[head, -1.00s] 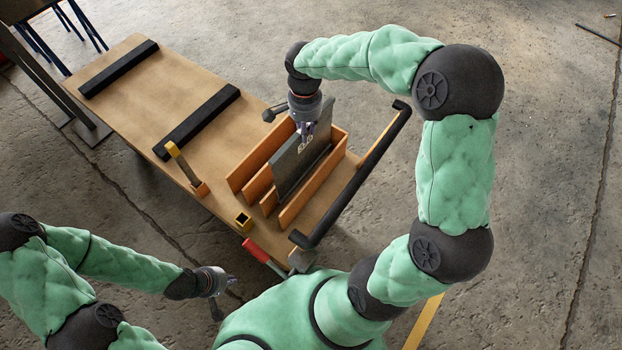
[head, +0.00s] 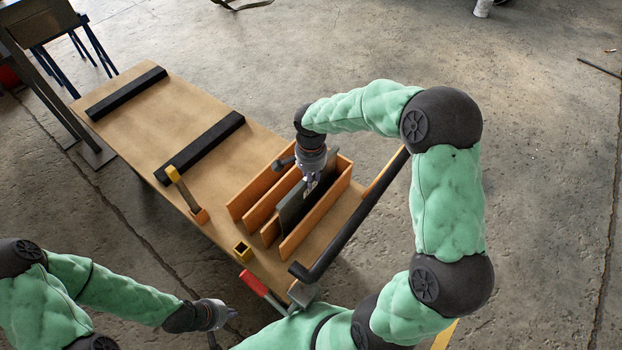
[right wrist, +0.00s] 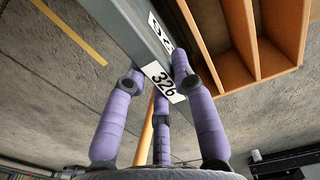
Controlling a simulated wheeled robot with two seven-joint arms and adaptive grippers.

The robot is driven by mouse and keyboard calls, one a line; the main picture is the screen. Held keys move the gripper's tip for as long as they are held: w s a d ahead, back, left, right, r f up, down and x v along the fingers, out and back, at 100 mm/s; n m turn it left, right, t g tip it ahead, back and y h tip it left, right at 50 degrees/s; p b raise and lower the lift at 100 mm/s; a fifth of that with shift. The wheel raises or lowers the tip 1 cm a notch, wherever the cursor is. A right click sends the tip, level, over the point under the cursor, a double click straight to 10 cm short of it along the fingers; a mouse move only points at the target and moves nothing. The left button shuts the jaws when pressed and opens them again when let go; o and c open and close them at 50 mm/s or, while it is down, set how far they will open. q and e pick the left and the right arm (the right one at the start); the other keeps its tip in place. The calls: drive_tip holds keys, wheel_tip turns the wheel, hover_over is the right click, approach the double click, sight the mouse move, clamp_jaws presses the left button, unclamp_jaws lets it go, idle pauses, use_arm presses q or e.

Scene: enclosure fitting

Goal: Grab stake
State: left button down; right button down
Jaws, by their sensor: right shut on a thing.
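What I take for the stake is a post with a yellow top (head: 182,189), standing slightly tilted in an orange holder at the table's near edge. No gripper touches it. My right gripper (head: 311,181) is shut on the top edge of a dark grey panel (head: 295,205), which stands between the walls of an orange rack. The right wrist view shows the fingers (right wrist: 155,85) around the panel's edge (right wrist: 130,35) and its "326" label. My left gripper (head: 228,313) is low at the left, apart from the table; its jaws are too small to judge.
The wooden table (head: 150,120) carries two black bars (head: 200,146) and the orange rack (head: 318,222). A small yellow square socket (head: 243,251) and a red-handled tool (head: 257,284) are at the near edge. A long black rail (head: 350,222) runs along the right edge.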

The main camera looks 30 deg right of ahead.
drive_tip(key=shift+w+f, duration=0.1)
idle(0.3)
drive_tip(key=c, duration=1.1)
unclamp_jaws()
drive_tip(key=shift+f, duration=0.1)
drive_tip(key=shift+o, duration=0.4)
